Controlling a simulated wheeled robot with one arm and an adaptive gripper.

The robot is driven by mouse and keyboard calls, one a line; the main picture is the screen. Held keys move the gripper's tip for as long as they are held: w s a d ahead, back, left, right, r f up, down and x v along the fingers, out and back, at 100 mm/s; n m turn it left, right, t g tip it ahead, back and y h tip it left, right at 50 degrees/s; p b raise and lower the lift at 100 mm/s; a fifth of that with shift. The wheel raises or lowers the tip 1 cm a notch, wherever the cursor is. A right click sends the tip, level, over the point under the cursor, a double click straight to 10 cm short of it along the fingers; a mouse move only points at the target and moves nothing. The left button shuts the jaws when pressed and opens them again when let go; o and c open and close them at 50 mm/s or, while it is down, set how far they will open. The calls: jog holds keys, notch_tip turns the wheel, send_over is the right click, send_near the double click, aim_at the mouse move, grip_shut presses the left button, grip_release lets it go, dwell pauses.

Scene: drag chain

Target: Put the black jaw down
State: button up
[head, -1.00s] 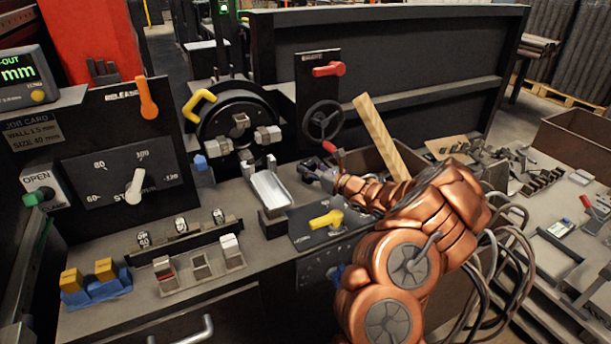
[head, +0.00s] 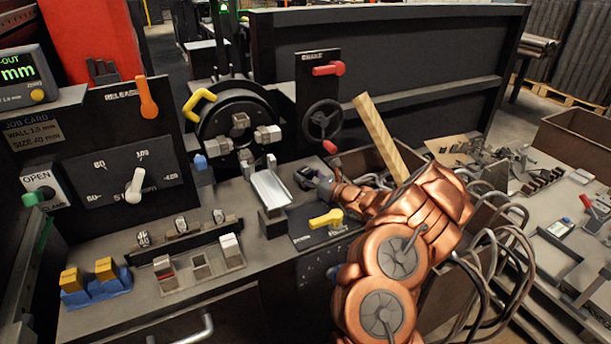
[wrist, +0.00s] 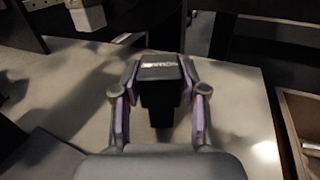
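The black jaw (wrist: 160,85) is a dark block with faint markings on its top edge, seen upright in the wrist view. My gripper (wrist: 158,98) is shut on it, with one purple-padded finger on each side. A dark shadow lies below the jaw on the pale bench top (wrist: 235,120); I cannot tell how large the gap is. In the head view my gripper (head: 310,179) is over the bench, right of the silver chute.
The silver chute (head: 271,188) and round chuck (head: 240,125) stand left of my gripper. A yellow-handled lever (head: 326,219) is just in front. Behind and to the right are a handwheel (head: 323,119) and an open bin with a wooden bar (head: 381,137).

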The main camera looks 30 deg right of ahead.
jog(key=shift+o, duration=1.3)
jog(key=shift+r, duration=0.2)
jog(key=v, duration=1.2)
jog(key=shift+r, duration=0.1)
